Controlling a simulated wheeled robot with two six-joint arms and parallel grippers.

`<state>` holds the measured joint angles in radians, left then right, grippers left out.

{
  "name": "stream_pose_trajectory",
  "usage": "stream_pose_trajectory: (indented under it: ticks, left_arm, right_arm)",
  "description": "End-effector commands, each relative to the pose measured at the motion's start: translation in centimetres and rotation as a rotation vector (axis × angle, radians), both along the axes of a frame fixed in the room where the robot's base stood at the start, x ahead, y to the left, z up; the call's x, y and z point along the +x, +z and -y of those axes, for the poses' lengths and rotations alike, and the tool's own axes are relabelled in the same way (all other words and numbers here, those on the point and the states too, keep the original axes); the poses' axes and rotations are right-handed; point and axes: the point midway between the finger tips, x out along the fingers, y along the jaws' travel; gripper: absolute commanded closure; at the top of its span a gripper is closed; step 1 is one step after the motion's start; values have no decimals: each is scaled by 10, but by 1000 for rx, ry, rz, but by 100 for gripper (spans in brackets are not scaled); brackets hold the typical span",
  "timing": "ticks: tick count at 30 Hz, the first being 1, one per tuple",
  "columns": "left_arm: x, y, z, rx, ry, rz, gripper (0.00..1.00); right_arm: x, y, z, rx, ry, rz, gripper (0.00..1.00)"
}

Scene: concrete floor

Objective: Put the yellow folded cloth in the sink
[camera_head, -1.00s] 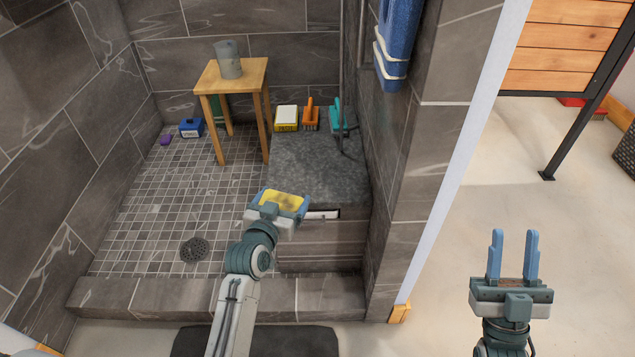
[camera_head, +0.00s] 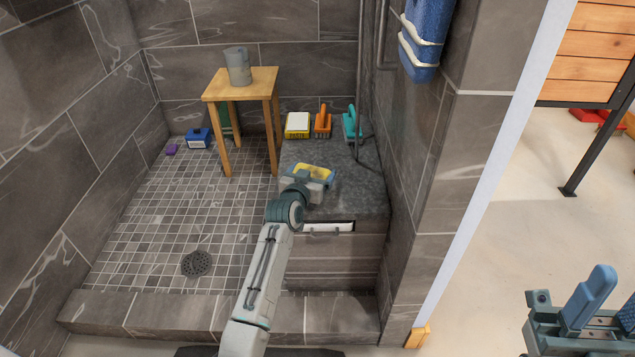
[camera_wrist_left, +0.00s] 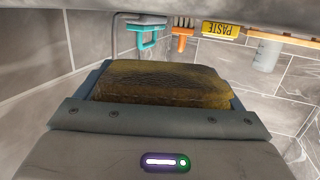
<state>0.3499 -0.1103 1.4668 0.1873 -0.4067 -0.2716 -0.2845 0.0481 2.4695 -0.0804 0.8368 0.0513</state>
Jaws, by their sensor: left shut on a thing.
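The yellow folded cloth (camera_head: 313,171) is between the blue fingers of my left gripper (camera_head: 310,178), which is shut on it. The gripper is over the grey stone bench at the right of the shower; I cannot tell the exact height. In the left wrist view the cloth (camera_wrist_left: 160,84) looks like a dark yellow, rough-textured block spanning the jaws. No sink is visible in either view. My right gripper (camera_head: 610,308) is at the lower right, partly cut off by the frame edge, with its fingers apart and nothing seen between them.
The stone bench (camera_head: 345,200) bears a yellow paste box (camera_head: 297,125), an orange brush (camera_head: 323,122) and a teal tool (camera_head: 350,126) at its back. A wooden stool (camera_head: 240,84) with a grey cup (camera_head: 238,67) stands left. A blue box (camera_head: 198,138) lies on the tiled floor.

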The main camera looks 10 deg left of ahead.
Motion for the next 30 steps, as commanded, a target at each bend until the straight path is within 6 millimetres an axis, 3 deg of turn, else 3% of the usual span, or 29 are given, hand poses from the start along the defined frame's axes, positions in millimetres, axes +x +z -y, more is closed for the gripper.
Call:
stream_pose_trajectory:
  ticks: [4,8,15,28,29,30]
  left_arm:
    - [18,-2,1,0,0,1,34]
    - [20,-9,1,-1,0,-1,34]
    - [20,-39,0,-1,0,-1,34]
    - [20,-43,1,-1,1,1,34]
    - [20,-43,1,-1,1,1,8]
    - [20,-42,1,-1,1,1,0]
  right_arm:
    - [0,-2,0,3,0,11,64]
    - [0,-3,-1,4,-1,16,64]
    - [-1,-7,0,13,-2,42,64]
    - [-2,-7,0,16,-1,48,64]
    - [-2,-6,0,16,-1,48,64]
    - [-2,-6,0,16,-1,48,64]
